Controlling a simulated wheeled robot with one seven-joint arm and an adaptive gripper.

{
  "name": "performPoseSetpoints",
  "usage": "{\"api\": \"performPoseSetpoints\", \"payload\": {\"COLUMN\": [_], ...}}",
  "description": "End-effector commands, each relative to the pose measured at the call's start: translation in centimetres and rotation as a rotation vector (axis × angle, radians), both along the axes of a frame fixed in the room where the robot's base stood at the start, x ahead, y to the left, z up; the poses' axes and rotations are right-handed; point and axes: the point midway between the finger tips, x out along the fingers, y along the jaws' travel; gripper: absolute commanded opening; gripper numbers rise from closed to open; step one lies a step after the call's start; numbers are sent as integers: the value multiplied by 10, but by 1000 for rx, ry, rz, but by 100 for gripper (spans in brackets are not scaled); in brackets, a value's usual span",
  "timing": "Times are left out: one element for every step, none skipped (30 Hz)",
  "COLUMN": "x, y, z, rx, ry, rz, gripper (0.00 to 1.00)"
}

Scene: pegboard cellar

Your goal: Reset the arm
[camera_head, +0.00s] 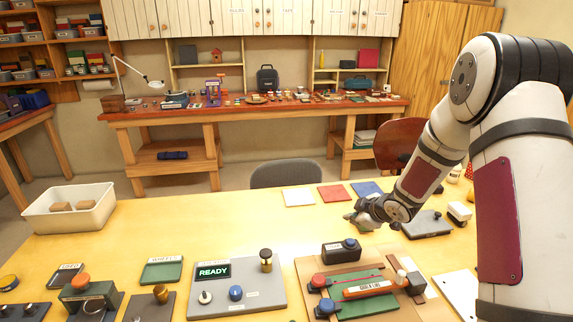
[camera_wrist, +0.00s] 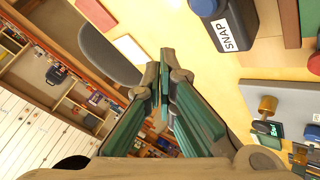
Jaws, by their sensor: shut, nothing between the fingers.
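My arm reaches in from the right in the head view. My gripper (camera_head: 368,218) hangs above the yellow table (camera_head: 200,222), beyond the dark box-like device (camera_head: 341,250) and left of a grey flat plate (camera_head: 426,223). In the wrist view my gripper (camera_wrist: 162,78) shows green-sided fingers with their tips together and nothing between them. A blue-topped dark block with a SNAP label (camera_wrist: 228,25) shows at the upper right of the wrist view, apart from the fingers.
A grey panel (camera_head: 262,301) with a READY display and knobs lies front centre. A green board (camera_head: 368,304) with an orange labelled bar is to its right. A white bin (camera_head: 38,222) stands at left. White, red and blue squares lie along the far edge, near a grey chair (camera_head: 287,173).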

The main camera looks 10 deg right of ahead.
Motion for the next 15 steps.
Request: {"api": "performPoseSetpoints", "payload": {"x": [0,-1,-3,-6,-9,-14,-19,-25,-33,-39,-46,-57,-65,-74,-86], "y": [0,-1,-3,-4,-4,-6,-6,-6,-6,-6,-6,-5,-4,-3,-1], "z": [12,20,32,43,55,71,84,96,112,123,134,148,159,168,180], "rx": [-9,-14,-23,-30,-36,-43,-47,-49,-49,-49,-48,-44,-38,-32,-23], "ry": [-3,-3,-1,0,3,6,9,12,15,19,22,28,31,36,41], "rz": [-15,-30,-55,-78,-103,-140,-169,-198,-237,-267,-295,-332,-361,-389,-425], "gripper": [0,0,0,0,0,0,0,0,0,0,0,0,0,0,0]}}
